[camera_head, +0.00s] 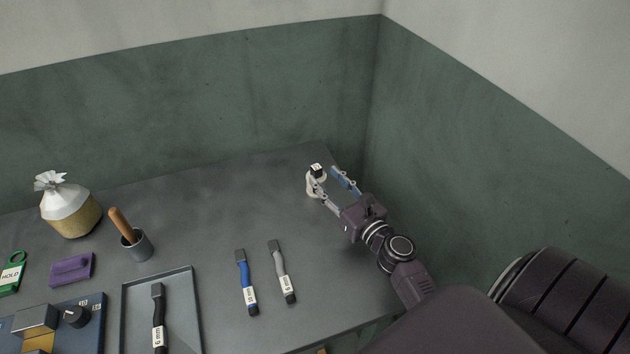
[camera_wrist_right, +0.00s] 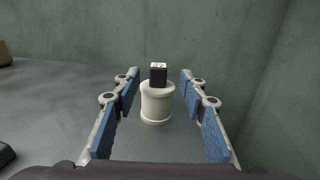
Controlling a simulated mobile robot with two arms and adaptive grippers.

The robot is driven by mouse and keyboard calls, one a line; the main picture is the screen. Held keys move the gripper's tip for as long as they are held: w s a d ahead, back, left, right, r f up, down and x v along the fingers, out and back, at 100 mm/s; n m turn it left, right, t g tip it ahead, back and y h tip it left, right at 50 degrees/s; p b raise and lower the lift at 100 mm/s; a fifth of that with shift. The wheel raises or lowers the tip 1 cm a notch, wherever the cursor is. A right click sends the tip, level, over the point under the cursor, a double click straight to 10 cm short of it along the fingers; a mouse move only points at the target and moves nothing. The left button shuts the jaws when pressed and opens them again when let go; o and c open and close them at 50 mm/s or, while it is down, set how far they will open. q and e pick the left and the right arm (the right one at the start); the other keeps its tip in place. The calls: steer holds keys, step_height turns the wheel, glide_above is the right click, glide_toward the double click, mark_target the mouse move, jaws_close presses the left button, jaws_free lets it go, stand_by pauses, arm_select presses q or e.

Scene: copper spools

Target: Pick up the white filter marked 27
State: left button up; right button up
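The white filter (camera_head: 311,187) stands upright near the far right corner of the table. In the right wrist view the filter (camera_wrist_right: 156,104) stands ahead, between the lines of the fingers. My right gripper (camera_head: 335,178) is open, with its blue-padded fingers (camera_wrist_right: 160,95) spread to either side and nothing held. In the head view one finger overlaps the filter's right side; I cannot tell whether they touch. My left gripper is not in view.
The grey table (camera_head: 230,205) is clear left of the filter. Green walls stand close behind and to the right. A blue-handled tool (camera_head: 246,280) and a grey-handled tool (camera_head: 282,270) lie nearer. A tray (camera_head: 191,300), grey cup (camera_head: 137,246) and tied sack (camera_head: 70,208) are further left.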

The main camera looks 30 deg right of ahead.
mark_target(319, 173)
steer(key=w, duration=0.4)
steer(key=shift+f, duration=0.1)
steer(key=shift+w, duration=0.55)
steer(key=c, duration=0.7)
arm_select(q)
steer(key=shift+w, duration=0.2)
arm_select(e)
jaws_close()
